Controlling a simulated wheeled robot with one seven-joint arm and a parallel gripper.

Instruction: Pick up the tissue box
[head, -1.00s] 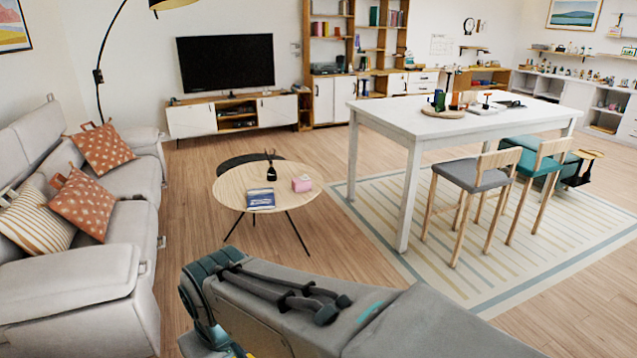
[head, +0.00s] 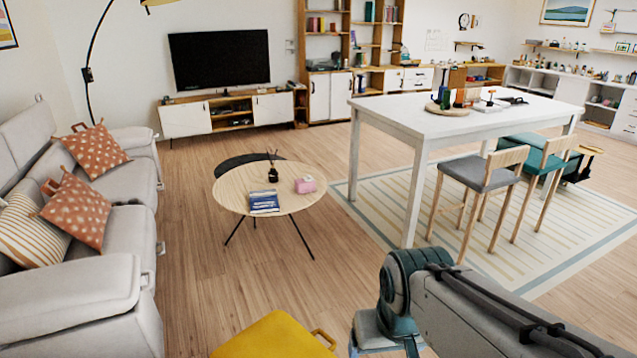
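A small pink box (head: 306,185), which looks like the tissue box, sits on the right side of the round wooden coffee table (head: 240,192). A blue book (head: 264,201) and a dark vase with sticks (head: 272,172) stand on the same table, to its left. My arm shows at the lower right of the head view, well apart from the table. My gripper's fingers are out of the picture.
A grey sofa (head: 112,262) with cushions lines the left side. A yellow object with a handle (head: 268,338) is at the bottom edge. A white high table (head: 455,122) with stools stands on a striped rug at right. Wood floor around the coffee table is clear.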

